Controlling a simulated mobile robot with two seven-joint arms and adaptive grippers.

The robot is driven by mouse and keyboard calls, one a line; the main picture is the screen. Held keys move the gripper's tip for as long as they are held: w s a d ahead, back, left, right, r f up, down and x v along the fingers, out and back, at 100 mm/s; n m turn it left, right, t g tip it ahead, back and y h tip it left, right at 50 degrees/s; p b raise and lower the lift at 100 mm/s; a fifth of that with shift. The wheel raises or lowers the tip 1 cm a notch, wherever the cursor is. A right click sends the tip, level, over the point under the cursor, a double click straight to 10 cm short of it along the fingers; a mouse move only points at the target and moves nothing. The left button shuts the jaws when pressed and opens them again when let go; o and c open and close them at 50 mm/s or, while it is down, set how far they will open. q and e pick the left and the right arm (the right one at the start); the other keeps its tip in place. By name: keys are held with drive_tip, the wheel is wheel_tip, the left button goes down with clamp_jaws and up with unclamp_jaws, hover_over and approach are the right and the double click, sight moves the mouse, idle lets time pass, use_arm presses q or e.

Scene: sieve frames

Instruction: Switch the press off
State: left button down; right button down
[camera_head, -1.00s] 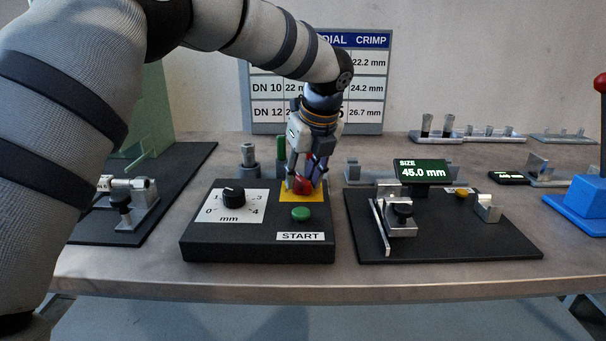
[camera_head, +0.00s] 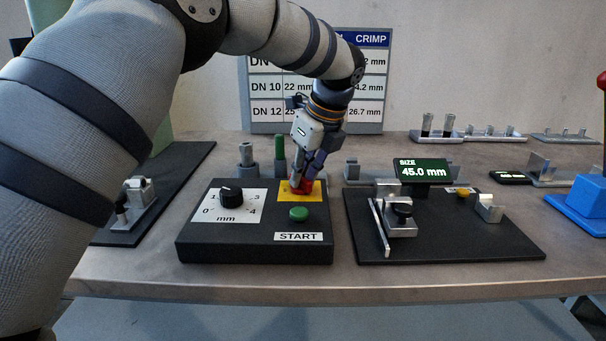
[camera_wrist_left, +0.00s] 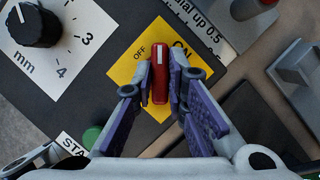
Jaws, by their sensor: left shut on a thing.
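The press's black control box (camera_head: 200,238) stands on the bench in the head view. It carries a yellow plate (camera_head: 287,195) with a red switch handle (camera_head: 307,186). In the left wrist view the red handle (camera_wrist_left: 160,74) lies between the OFF and ON lettering of the yellow plate (camera_wrist_left: 124,71); the ON word is partly hidden. My left gripper (camera_head: 303,184) reaches down from above, leaning, and is shut on the red handle. Its two fingers (camera_wrist_left: 161,82) lie on either side of the handle. My right gripper is not in view.
On the box are a black mm dial (camera_head: 231,196), a green button (camera_head: 299,214) and a START label (camera_head: 298,237). A black fixture board (camera_head: 450,245) with a size display (camera_head: 421,170) stands to the right. A green-topped pin (camera_head: 280,150) stands behind the box.

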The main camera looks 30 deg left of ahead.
use_arm(q)
drive_tip(key=n+g, duration=0.1)
drive_tip(key=n, duration=0.1)
drive_tip(key=n+b, duration=0.1)
drive_tip(key=n, duration=0.1)
drive_tip(key=shift+w+f+n+g+b, duration=0.2)
drive_tip(key=shift+f+n+g+b, duration=0.1)
drive_tip(key=shift+f+g, duration=0.1)
drive_tip(key=n+g+b, duration=0.1)
drive_tip(key=n, duration=0.2)
drive_tip(key=shift+r+b, duration=0.15)
drive_tip(key=shift+b, duration=0.2)
drive_tip(key=shift+r+n+g+b, duration=0.1)
drive_tip(key=shift+n+g+b, duration=0.2)
drive_tip(key=shift+n, duration=0.5)
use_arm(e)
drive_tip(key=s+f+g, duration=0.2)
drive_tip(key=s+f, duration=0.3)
use_arm(q)
drive_tip(key=shift+h, duration=0.3)
drive_tip(key=c, duration=1.6)
unclamp_jaws()
drive_tip(key=shift+r, duration=0.1)
